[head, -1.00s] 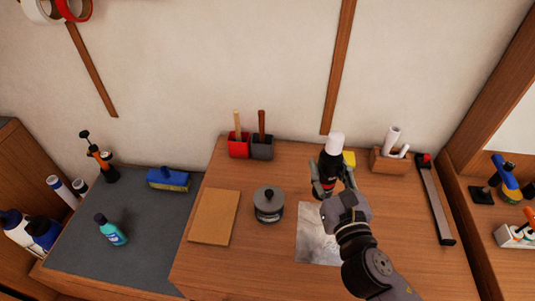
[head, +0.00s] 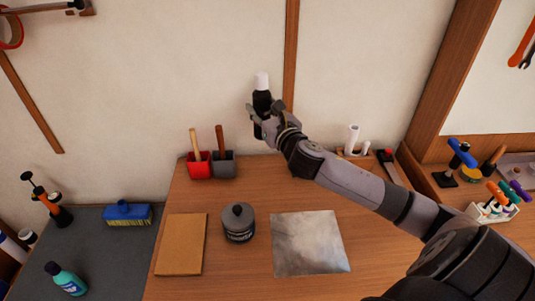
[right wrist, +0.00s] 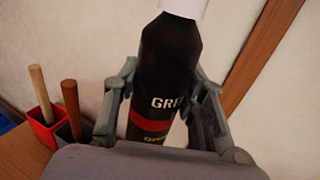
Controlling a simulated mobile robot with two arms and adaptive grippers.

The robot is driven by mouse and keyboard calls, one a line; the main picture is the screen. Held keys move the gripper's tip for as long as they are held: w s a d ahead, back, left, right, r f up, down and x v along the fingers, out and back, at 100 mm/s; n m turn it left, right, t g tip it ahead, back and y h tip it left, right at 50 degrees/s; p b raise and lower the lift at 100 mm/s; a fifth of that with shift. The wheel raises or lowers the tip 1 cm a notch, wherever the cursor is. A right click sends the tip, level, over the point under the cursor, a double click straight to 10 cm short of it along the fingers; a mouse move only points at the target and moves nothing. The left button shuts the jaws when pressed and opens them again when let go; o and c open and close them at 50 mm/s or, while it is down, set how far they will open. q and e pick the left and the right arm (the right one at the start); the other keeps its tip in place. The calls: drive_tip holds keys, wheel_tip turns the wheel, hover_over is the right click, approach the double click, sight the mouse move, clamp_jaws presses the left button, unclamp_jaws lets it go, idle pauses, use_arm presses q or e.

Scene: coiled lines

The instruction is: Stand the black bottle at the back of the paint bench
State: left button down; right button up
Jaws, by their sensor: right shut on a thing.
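The black bottle (head: 262,101) with a white cap is held upright, slightly tilted, in front of the back wall and above the rear of the wooden bench (head: 240,270). My right gripper (head: 263,115) is shut around its body. In the right wrist view the bottle (right wrist: 168,75) shows a red band and partial white lettering between the two fingers (right wrist: 160,110). The bottle's base is hidden by the gripper in that view. My left gripper is not in view.
Red (head: 199,168) and grey (head: 223,165) holders with wooden handles stand at the bench's back left. A grey can (head: 238,223), brown board (head: 181,244) and metal sheet (head: 310,243) lie further forward. A holder with white rolls (head: 352,142) is at the back right, partly behind my arm.

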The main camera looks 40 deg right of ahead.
drive_tip(key=shift+f+b, duration=1.3)
drive_tip(key=shift+f, duration=5.75)
drive_tip(key=shift+f, duration=0.1)
drive_tip(key=o, duration=1.3)
drive_tip(key=s, duration=0.4)
drive_tip(key=s+a+b, duration=0.1)
drive_tip(key=s, duration=0.3)
drive_tip(key=s+a, duration=0.1)
drive_tip(key=s, duration=0.3)
drive_tip(key=shift+b, duration=0.3)
